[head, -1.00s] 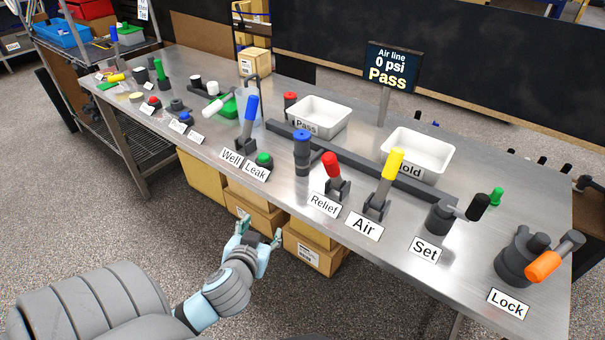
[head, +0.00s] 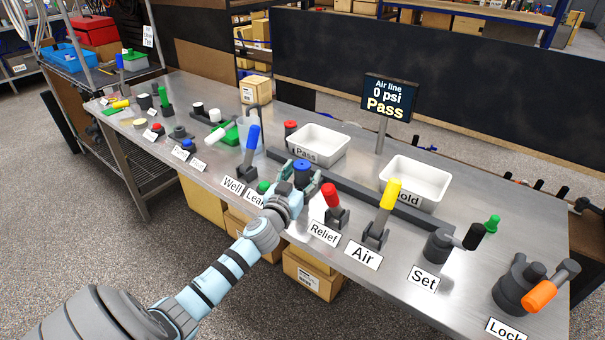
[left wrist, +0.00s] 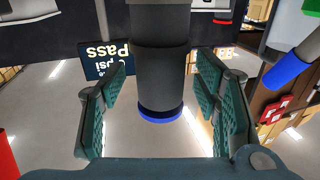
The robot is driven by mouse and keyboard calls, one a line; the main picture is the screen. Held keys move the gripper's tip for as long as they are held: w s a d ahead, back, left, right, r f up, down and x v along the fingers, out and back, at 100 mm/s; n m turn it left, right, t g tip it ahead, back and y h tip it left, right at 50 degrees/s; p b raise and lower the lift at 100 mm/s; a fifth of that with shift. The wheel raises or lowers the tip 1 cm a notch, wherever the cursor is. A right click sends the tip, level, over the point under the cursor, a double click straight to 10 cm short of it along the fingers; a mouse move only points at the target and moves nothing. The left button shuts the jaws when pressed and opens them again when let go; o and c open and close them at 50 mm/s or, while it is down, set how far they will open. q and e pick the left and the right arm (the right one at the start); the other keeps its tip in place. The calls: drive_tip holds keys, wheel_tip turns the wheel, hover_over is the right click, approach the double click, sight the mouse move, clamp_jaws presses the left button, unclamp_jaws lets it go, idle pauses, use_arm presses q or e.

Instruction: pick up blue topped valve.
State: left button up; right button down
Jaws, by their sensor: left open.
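The blue topped valve (head: 302,168) stands upright on the steel bench behind the Leak and Relief labels, with a dark body. My left gripper (head: 292,178) is at it, partly hiding its body in the head view. In the left wrist view, which looks upside down, the valve's dark body (left wrist: 160,65) with its blue rim shows between the two green-padded fingers of my left gripper (left wrist: 163,100). The fingers are open, with a visible gap on each side of the valve. My right gripper is not in view.
The red Relief lever (head: 331,196) and yellow Air lever (head: 390,194) stand to the right. The blue Well lever (head: 252,139) and green Leak knob (head: 264,187) are to the left. The Pass tray (head: 343,146) and Hold tray (head: 441,175) lie behind.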

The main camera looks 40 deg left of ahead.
use_arm(q)
drive_tip(key=shift+w+f, duration=0.1)
drive_tip(key=shift+w, duration=0.1)
drive_tip(key=shift+s, duration=0.1)
clamp_jaws()
wheel_tip(320, 180, up, 8)
drive_tip(key=p, duration=0.4)
wheel_tip(320, 180, up, 12)
drive_tip(key=p, duration=0.2)
drive_tip(key=shift+p, duration=0.45)
